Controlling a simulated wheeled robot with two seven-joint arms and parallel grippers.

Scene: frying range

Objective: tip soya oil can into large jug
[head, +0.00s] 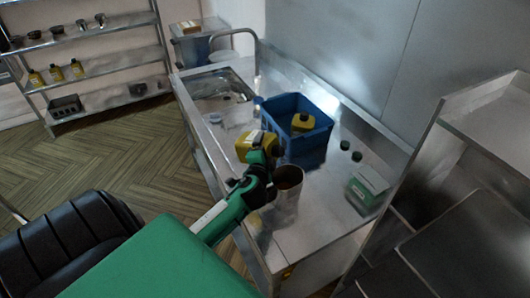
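A yellow oil can (244,147) with a pale label is at my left gripper (262,156), which appears shut on it. The can looks tilted and held above the steel counter, up and left of the jug. A large steel jug (287,193) stands upright on the counter, its dark open mouth facing up, just right of my gripper's wrist. My gripper's fingers partly hide the can, and its mouth is hard to make out. No liquid stream shows. My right gripper is not in view.
A blue crate (291,150) behind the jug holds another yellow can (303,121). Two dark green lids (345,145) and a green-and-white box (367,188) lie to the right. A sink (218,88) is at the far left end. Shelving (95,65) stands at the back left.

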